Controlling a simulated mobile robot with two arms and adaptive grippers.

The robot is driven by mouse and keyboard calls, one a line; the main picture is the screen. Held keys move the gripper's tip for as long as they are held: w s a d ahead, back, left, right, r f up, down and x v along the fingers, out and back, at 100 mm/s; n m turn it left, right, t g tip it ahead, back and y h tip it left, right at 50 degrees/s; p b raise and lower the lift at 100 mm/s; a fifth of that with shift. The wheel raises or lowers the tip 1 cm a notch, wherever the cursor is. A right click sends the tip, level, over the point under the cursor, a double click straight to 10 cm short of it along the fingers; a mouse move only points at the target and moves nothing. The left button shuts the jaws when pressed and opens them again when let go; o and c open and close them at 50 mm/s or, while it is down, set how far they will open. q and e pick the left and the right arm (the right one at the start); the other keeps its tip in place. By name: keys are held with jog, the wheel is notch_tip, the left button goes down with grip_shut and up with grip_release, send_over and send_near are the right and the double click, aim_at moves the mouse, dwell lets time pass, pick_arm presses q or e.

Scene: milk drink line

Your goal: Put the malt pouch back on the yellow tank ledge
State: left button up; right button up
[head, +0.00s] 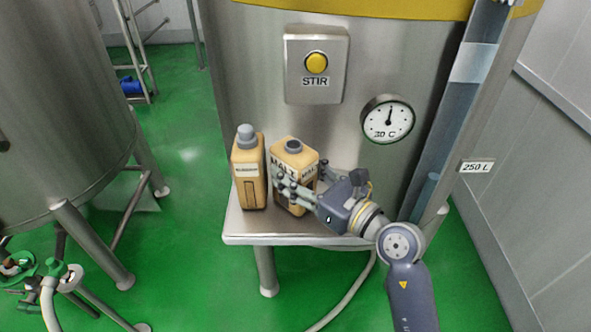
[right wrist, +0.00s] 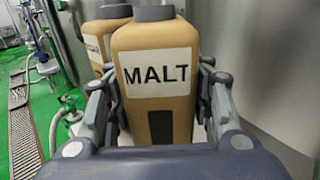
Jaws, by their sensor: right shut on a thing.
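The malt pouch (head: 292,160) is a tan bottle-like container with a dark grey cap and a MALT label. It stands upright on or just above the ledge (head: 240,226) in front of the steel tank with the yellow band (head: 400,8). My right gripper (head: 296,184) is shut on it from the right. In the right wrist view the malt pouch (right wrist: 158,95) sits between the two fingers of the right gripper (right wrist: 160,110). Whether its base touches the ledge is hard to tell. My left gripper is not in view.
A second tan container (head: 248,172) with a grey cap stands close to the left of the malt pouch. A STIR button box (head: 316,65) and a dial gauge (head: 388,119) are on the tank wall behind. The ledge's front left strip is bare.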

jog(key=shift+f, duration=0.1)
jog(key=o, duration=1.5)
jog(key=shift+o, duration=0.2)
jog(key=b+v, duration=0.2)
jog(key=v, duration=0.8)
jog(key=shift+s+d+b, duration=0.25)
jog(key=shift+d+b, duration=0.05)
jog(key=shift+b, duration=0.1)
jog(key=shift+s+d+r, duration=0.25)
jog(key=shift+s+d, duration=0.15)
jog(key=shift+s, duration=0.05)
